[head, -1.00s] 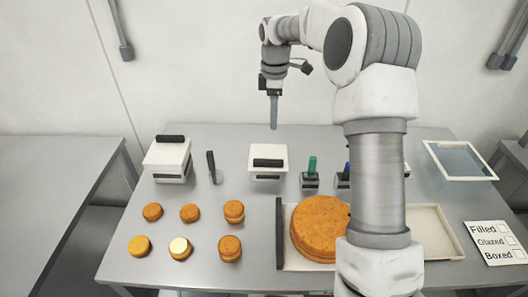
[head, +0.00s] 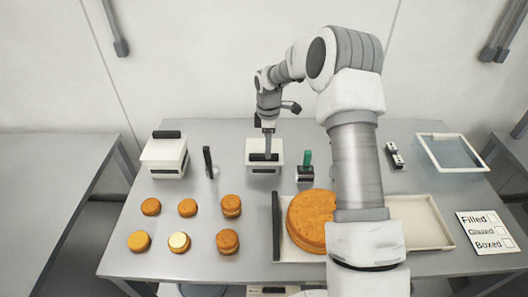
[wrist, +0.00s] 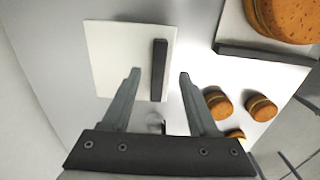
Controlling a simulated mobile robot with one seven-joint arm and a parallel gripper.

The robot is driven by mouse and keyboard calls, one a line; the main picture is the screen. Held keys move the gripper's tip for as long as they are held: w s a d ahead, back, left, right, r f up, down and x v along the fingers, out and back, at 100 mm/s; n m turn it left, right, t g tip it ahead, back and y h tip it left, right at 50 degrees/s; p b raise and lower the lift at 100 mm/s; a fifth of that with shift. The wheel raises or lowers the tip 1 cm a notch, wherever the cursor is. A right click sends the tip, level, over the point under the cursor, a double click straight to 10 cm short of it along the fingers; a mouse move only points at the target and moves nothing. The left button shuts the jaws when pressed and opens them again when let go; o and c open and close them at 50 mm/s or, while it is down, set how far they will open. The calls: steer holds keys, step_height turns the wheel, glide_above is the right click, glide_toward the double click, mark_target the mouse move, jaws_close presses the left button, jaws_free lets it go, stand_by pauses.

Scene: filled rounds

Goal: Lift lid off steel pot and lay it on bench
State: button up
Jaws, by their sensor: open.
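A square container with a pale lid (head: 252,146) stands at the back middle of the steel bench (head: 225,275). The lid has a dark bar handle, partly hidden by my gripper in the head view. In the wrist view the pale lid (wrist: 110,55) and its dark handle (wrist: 160,60) show clearly. My gripper (head: 267,155) is over this container. Its two fingers are apart, and in the wrist view my gripper (wrist: 158,76) has the handle lying between the fingertips, with a gap on each side. A similar container (head: 164,155) with a dark handle stands to the left.
A dark upright tool (head: 208,162) and a green-handled tool (head: 306,166) flank the middle container. Several small cakes (head: 187,208) lie in front left. A large cake (head: 308,220) sits on a pale tray (head: 425,222), partly behind my arm. A clear-topped frame (head: 452,153) lies at right.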

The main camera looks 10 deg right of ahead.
mark_target(264, 149)
steer(key=shift+w+f+p, duration=0.1)
steer(key=shift+f+p, duration=0.2)
steer(key=shift+f, duration=1.55)
jaws_close()
